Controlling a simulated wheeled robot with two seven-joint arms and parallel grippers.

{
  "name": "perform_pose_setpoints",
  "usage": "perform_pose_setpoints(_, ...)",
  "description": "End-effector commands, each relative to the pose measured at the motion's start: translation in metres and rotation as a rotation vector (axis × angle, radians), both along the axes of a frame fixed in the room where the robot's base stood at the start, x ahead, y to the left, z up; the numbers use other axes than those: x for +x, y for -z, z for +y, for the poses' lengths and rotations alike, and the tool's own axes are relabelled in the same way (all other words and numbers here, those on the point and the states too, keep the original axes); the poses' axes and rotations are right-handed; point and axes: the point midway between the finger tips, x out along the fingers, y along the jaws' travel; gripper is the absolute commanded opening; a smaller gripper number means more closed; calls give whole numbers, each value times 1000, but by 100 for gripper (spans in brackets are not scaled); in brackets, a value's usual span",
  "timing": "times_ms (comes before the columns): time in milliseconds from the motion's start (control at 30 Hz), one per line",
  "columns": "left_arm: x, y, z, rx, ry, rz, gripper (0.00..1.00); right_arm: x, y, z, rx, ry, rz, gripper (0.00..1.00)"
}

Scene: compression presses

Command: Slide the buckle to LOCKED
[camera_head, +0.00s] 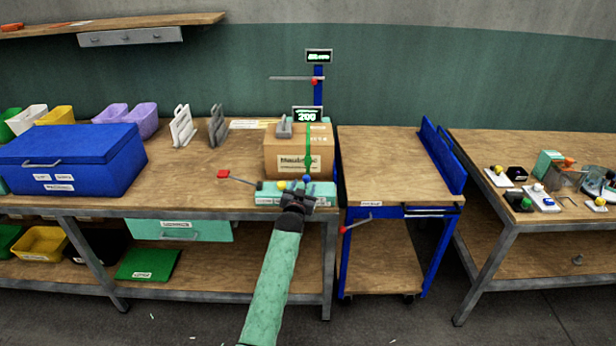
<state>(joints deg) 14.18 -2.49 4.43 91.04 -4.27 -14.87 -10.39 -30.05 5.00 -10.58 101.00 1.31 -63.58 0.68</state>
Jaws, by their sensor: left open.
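A cardboard box (286,143) sits on the wooden bench with a grey block (284,130) on top and a green vertical strap or rod (308,150) at its front. A teal press base (268,197) lies in front of the box, with a yellow knob (281,185) and a blue knob (306,179). My left gripper (300,193) is open at the front of this base, close to the blue knob. It hides part of the base. I cannot make out the buckle or a LOCKED mark at this size. My right gripper is not in view.
A red-ended lever (223,174) sticks out left of the base. A display reading 200 (307,115) stands above the box. A blue chest (72,160) is at the left. A blue-framed cart (392,170) stands right of the bench, its top clear.

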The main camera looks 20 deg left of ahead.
Motion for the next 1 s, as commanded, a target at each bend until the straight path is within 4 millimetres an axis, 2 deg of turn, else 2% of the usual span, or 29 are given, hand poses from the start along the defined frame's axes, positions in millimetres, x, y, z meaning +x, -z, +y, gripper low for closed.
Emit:
perform_pose_setpoints(67, 7, -2, 1, 0, 0, 1, 50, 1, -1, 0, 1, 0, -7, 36)
perform_pose_setpoints(200, 24, -4, 2, 0, 0, 0, 50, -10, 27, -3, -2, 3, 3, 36)
perform_pose_setpoints(500, 62, -2, 6, 1, 0, 1, 50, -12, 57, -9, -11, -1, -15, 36)
perform_pose_setpoints(700, 73, 0, 6, 1, -1, 3, 50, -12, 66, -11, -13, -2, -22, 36)
perform_pose_setpoints(1000, 74, 0, 6, 1, 0, 2, 50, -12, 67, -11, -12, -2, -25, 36)
